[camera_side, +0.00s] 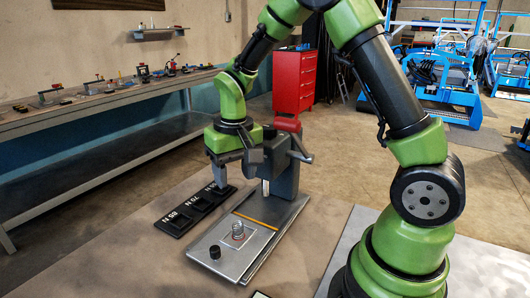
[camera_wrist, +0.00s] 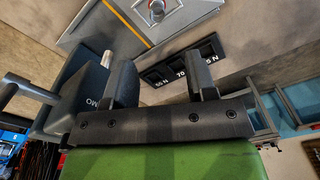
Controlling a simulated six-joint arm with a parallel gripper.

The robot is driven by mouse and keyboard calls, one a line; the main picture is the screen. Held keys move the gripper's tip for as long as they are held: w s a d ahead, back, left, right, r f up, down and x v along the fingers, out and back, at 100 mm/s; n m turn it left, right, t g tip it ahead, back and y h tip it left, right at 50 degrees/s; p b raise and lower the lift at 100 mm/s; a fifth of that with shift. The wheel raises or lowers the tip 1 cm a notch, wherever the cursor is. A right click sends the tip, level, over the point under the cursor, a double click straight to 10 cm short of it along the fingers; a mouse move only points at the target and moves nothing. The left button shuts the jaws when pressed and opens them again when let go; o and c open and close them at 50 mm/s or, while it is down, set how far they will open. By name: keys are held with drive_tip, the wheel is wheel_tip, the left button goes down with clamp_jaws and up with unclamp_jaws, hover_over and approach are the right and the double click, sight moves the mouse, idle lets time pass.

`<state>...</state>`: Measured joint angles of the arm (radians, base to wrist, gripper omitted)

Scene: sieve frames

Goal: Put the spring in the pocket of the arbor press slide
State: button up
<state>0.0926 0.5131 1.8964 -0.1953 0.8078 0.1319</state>
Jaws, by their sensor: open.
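The silver coil spring (camera_side: 238,229) stands upright at the red-ringed spot on the arbor press slide (camera_side: 258,247). I cannot tell how deep it sits in the pocket. In the wrist view the spring (camera_wrist: 156,8) shows at the top edge, with red around its foot on the slide plate (camera_wrist: 188,14). My gripper (camera_side: 220,186) is open, away from the spring, low over the far end of the black labelled tray (camera_side: 177,221). In the wrist view its two fingers (camera_wrist: 160,66) are apart with nothing seen between them.
The arbor press (camera_side: 285,170) rises close beside my gripper, its lever reaching out to the right. A black knob (camera_side: 214,252) stands on the slide's near end. The tray has several compartments marked in N. Bare table lies left of the tray.

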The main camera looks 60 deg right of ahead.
drive_tip(key=s+a+r+t+y, duration=0.1)
drive_tip(key=s+a+r+t, duration=0.1)
drive_tip(key=s+r, duration=0.5)
drive_tip(key=s+a+r+n+t+y, duration=0.1)
drive_tip(key=s+a+r+t, duration=0.2)
drive_tip(key=s+r, duration=0.5)
drive_tip(key=shift+s+a+t, duration=0.25)
drive_tip(key=shift+s+t, duration=0.4)
drive_tip(key=shift+t, duration=0.25)
